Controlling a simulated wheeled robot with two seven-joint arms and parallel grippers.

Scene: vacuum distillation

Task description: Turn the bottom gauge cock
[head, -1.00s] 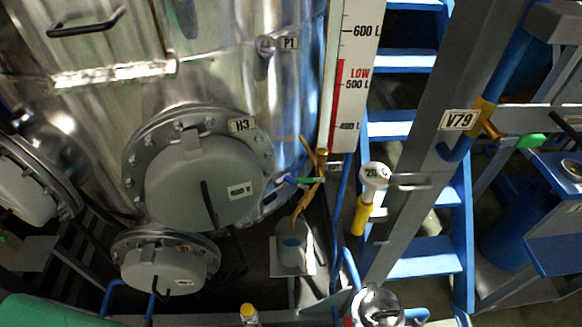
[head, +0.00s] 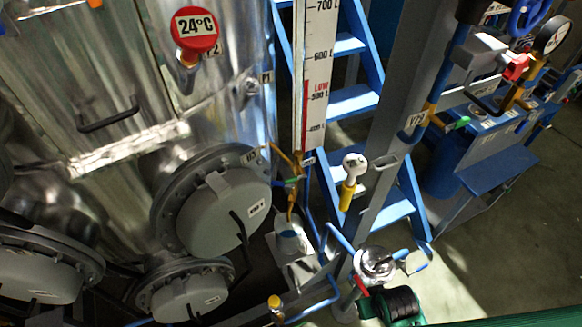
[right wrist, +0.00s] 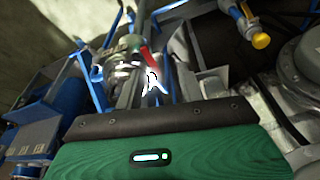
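The level gauge (head: 312,75) is a white strip with litre marks and a red LOW band, standing upright beside the steel tank. Below its lower end is a brass fitting (head: 291,206) with a small green handle (head: 293,181), which looks like the bottom gauge cock. The handle points roughly sideways, but its exact angle is too small to tell. The cock cannot be made out in the right wrist view.
A round manway (head: 218,205) juts out left of the cock. A white-faced dial on a yellow stem (head: 352,175) and blue steps (head: 390,212) stand right of it. A steel pump-like body (head: 374,263) with a red lever (right wrist: 148,58) is low in front. Floor at right (head: 500,250) is clear.

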